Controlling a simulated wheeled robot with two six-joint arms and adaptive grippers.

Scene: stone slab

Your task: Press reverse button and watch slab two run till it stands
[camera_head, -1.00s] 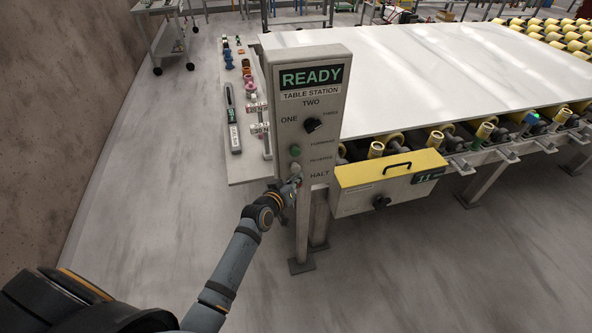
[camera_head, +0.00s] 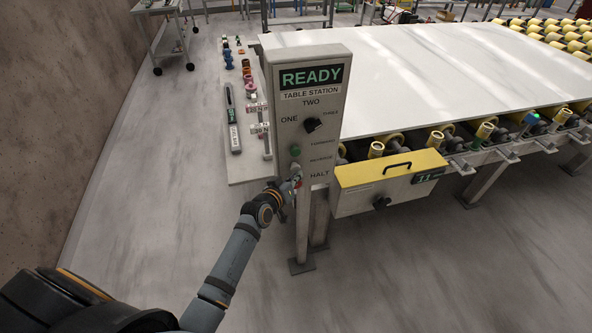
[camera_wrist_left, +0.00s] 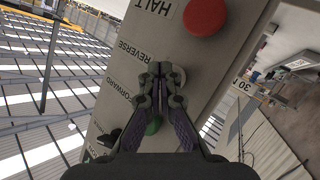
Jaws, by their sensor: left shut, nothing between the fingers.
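The control post (camera_head: 330,75) stands in front of the slab table with a green READY display (camera_head: 311,77) and a selector knob (camera_head: 312,125). Its green forward button (camera_head: 295,151) shows above my left gripper (camera_head: 293,181). In the left wrist view, the pale reverse button (camera_wrist_left: 180,76) is partly hidden by the shut, empty fingers (camera_wrist_left: 161,68). The tips are at this button; I cannot tell whether they touch it. The red halt button (camera_wrist_left: 204,16) lies just beyond them. The white slab (camera_head: 430,65) lies flat on the table. My right gripper is out of view.
A yellow-topped box (camera_head: 390,170) with a handle juts out right of the post. Yellow rollers (camera_head: 484,131) line the table's front edge. A low shelf (camera_head: 240,165) with small parts stands left of the post. The floor in front is clear.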

